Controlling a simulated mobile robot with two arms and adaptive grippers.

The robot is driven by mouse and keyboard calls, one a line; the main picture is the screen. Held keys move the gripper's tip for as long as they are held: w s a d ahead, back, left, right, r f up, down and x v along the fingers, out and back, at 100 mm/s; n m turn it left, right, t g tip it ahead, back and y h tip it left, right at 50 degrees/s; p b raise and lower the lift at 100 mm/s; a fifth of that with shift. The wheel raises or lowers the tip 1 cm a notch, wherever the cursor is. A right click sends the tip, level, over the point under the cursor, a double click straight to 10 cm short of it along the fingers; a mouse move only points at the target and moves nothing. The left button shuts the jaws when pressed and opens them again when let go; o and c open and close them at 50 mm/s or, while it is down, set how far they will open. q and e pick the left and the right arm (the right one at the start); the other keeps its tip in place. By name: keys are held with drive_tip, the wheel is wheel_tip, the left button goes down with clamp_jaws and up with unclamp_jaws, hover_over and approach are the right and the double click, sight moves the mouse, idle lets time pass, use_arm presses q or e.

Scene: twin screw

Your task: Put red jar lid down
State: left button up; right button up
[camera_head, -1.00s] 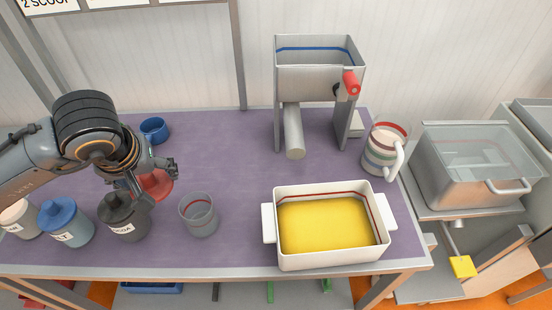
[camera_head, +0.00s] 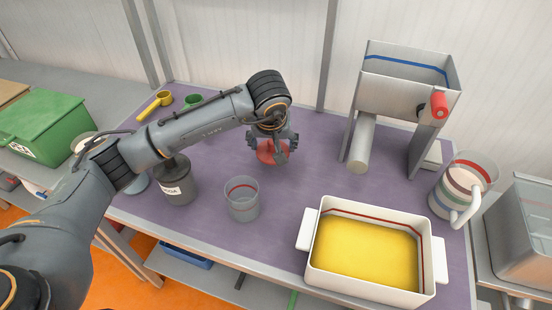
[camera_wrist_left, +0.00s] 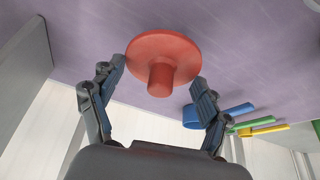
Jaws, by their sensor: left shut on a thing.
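The red jar lid (camera_head: 267,152) is at my left gripper (camera_head: 272,150), over the purple table behind the clear cup. In the left wrist view, the lid (camera_wrist_left: 163,58) is a round disc with its knob towards the camera. The gap between the lid and the table cannot be told. My right gripper is in neither view.
A clear cup (camera_head: 242,199) stands in front of the lid, with a dark jar (camera_head: 175,184) to its left. A grinder (camera_head: 403,85) and a white tray of yellow material (camera_head: 365,252) stand right. Scoops (camera_head: 155,105) lie back left. Purple tabletop (camera_head: 310,165) around the lid is clear.

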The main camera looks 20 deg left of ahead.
use_arm(q)
drive_tip(key=shift+w+f, duration=0.4)
drive_tip(key=shift+f, duration=0.1)
drive_tip(key=f, duration=0.1)
drive_tip(key=f+b, duration=0.2)
drive_tip(key=shift+w+d+f, duration=0.2)
drive_tip(key=shift+w, duration=0.05)
drive_tip(key=shift+w+f, duration=0.1)
drive_tip(key=shift+f, duration=0.15)
drive_tip(key=shift+a+r, duration=0.1)
drive_tip(key=o, duration=0.9)
drive_tip(key=shift+o, duration=0.2)
